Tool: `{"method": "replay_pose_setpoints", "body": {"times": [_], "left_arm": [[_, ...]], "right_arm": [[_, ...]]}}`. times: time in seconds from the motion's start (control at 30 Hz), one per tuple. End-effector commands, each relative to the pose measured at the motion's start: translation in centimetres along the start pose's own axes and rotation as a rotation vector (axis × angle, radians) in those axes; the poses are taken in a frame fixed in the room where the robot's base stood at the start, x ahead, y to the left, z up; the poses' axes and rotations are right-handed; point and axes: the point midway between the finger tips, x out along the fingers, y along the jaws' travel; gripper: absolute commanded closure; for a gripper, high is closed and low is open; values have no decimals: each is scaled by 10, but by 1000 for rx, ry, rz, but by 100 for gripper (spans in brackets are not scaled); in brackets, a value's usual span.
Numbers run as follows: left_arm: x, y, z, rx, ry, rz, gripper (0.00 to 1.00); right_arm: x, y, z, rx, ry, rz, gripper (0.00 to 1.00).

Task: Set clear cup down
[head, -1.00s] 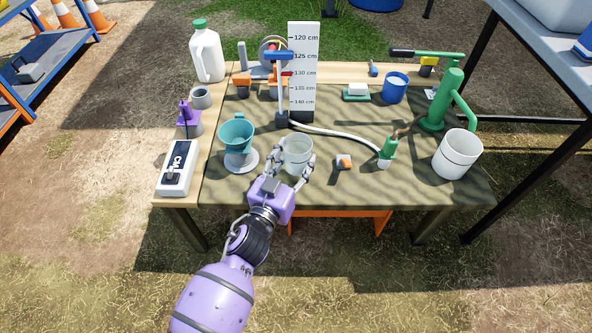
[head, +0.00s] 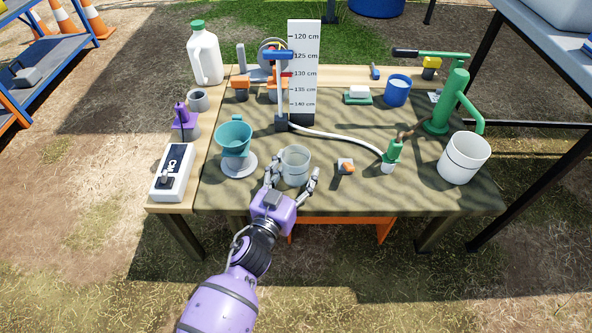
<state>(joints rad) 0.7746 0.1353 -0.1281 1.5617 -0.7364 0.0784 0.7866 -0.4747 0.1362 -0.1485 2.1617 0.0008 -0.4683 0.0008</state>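The clear cup (head: 295,164) stands upright on the cloth-covered table (head: 340,196), right of the teal funnel on its stand. My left gripper (head: 291,180) is at the near side of the cup. Its two fingers are spread wide, one at the cup's lower left and one to its right with a visible gap. The left fingertip is close to the cup; I cannot tell whether it touches. My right gripper is not in view.
The teal funnel (head: 234,140) stands close left of the cup. A small valve with an orange knob (head: 346,167) lies to the right, and a white bucket (head: 463,158) beyond it. A depth board (head: 304,70) and a hose are behind.

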Motion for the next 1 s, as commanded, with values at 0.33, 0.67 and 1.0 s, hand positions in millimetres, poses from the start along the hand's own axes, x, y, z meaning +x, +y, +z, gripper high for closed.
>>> {"method": "replay_pose_setpoints", "body": {"times": [0.33, 0.67, 1.0], "left_arm": [[-1, 0, 0, 0, -3, -1, 31], [-52, -1, -4, -1, -5, -3, 31], [-111, 0, -4, -1, -2, -2, 31]], "right_arm": [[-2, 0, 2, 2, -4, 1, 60], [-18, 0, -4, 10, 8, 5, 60], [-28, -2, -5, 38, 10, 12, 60]]}}
